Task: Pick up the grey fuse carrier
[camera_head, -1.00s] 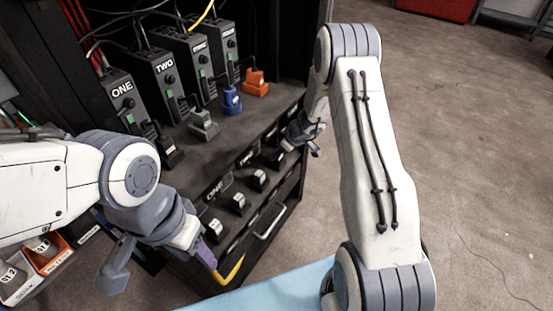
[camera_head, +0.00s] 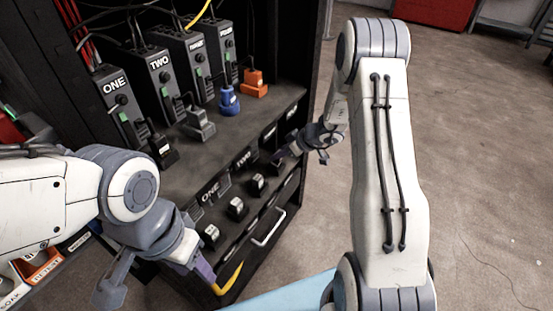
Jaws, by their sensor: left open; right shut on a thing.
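The grey fuse carrier (camera_head: 199,124) stands on the dark shelf in front of the unit marked TWO. A black carrier (camera_head: 163,152), a blue one (camera_head: 229,101) and an orange one (camera_head: 254,83) stand in the same row. My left gripper (camera_head: 208,274) is open, low at the cabinet's front corner, apart from the grey carrier. My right gripper (camera_head: 278,157) is at the shelf's front edge, right of the grey carrier and apart from it. It is shut on a small dark thing, mostly hidden by the fingers.
Black units marked ONE (camera_head: 117,103) and TWO (camera_head: 162,82) stand behind the carriers with two more. Small black blocks with pale labels (camera_head: 237,208) line the sloping front. A silver handle (camera_head: 269,227) sticks out below.

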